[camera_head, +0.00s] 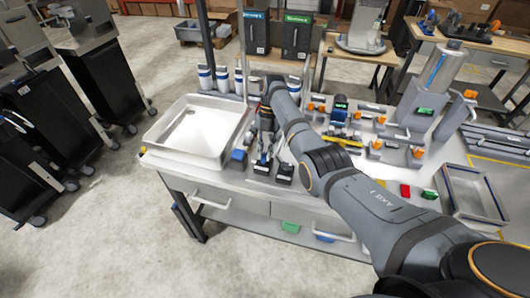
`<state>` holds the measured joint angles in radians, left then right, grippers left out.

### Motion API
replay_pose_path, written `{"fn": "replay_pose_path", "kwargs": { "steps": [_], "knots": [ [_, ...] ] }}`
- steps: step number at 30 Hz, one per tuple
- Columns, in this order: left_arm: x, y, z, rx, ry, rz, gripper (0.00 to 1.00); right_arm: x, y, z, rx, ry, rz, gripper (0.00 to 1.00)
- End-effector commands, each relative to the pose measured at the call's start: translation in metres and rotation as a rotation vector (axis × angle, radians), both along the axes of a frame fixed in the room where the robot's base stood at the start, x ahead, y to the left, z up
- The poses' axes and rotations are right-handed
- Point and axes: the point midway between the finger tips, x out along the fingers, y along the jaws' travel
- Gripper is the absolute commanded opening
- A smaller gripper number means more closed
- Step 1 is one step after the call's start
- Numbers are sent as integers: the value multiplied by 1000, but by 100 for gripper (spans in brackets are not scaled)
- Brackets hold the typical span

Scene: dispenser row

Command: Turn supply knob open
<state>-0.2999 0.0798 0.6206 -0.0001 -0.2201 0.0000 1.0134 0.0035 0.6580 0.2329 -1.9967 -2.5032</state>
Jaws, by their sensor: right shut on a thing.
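My right arm comes in from the lower right and bends over the workbench (215,180). Its gripper (263,153) points down beside the white tray, at a row of small dark fixtures (285,173) near the front edge. It is shut on what appears to be the supply knob, which the fingers and wrist hide almost wholly. I cannot tell how far the knob is turned. My left gripper is not in view.
A white basin-like tray (184,146) stands left of the gripper. A grey dispenser (424,102) and orange-knobbed fixtures stand to the right. Black carts (103,78) stand at the left, with clear floor before the bench.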

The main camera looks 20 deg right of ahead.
Motion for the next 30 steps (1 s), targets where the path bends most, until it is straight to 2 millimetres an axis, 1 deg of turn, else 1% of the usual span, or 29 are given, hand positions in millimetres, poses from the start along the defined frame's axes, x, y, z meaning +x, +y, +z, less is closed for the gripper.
{"fn": "replay_pose_path", "kwargs": {
  "steps": [1,9,10,14,15,23,26,30],
  "knots": [
    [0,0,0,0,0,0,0,2,0,3,0,-9,1,0],
    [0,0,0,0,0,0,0,3,0,4,1,-10,2,0],
    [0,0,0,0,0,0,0,2,0,4,0,-10,1,18],
    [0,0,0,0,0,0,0,2,0,2,0,-7,2,36],
    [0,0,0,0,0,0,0,2,0,2,0,-6,1,37],
    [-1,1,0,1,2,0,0,1,0,2,0,-4,0,37],
    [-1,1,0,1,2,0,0,5,-2,12,0,-6,0,37],
    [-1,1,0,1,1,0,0,14,-8,37,0,-5,1,37]
  ]
}}
